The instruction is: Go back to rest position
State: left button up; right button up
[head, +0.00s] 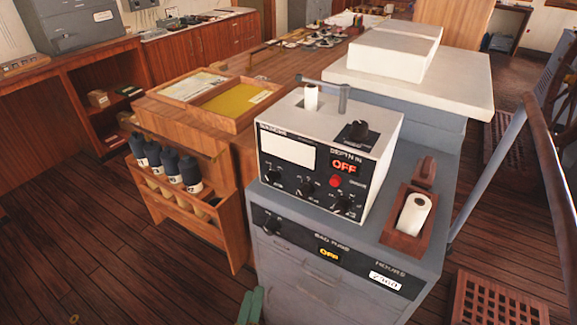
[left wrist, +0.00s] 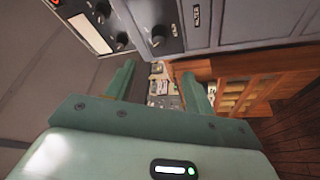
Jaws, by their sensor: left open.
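My left gripper (head: 250,306) shows at the bottom edge of the head view as two green fingertips, low in front of the grey cabinet (head: 300,280). In the left wrist view, my left gripper (left wrist: 158,84) has its two green fingers spread apart with nothing between them. Beyond the fingers, the grey cabinet's front panel with a black knob (left wrist: 160,38) shows, and a wooden rack stands to the right. My right gripper is in neither view.
On the cabinet stand a depth instrument (head: 325,155) reading OFF and a wooden holder with a white roll (head: 413,214). A wooden rack (head: 172,196) with several dark bottles stands left of it. A grating (head: 495,302) lies at right.

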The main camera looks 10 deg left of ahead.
pick_arm(q)
jog(key=s+f+m+g+h, duration=0.2)
jog(key=s+f+m+g, duration=0.4)
jog(key=f, duration=0.6)
jog(key=s+f+m+g+h, duration=0.1)
jog(key=s+f+m+g, duration=0.5)
jog(key=f, duration=0.6)
jog(key=s+a+f+m+g+y, duration=0.1)
jog(key=s+a+f+g, duration=0.1)
jog(key=s, duration=0.5)
jog(key=s+a+f+m+g+y, duration=0.1)
jog(key=s+a+f+m+g, duration=0.1)
jog(key=s, duration=0.6)
jog(key=s+a+f+m+g+y, duration=0.1)
jog(key=s+a+f+g, duration=0.2)
jog(key=s+a+f, duration=0.3)
jog(key=shift+s+a+g, duration=0.3)
jog(key=shift+s+a, duration=0.15)
jog(key=shift+s, duration=0.65)
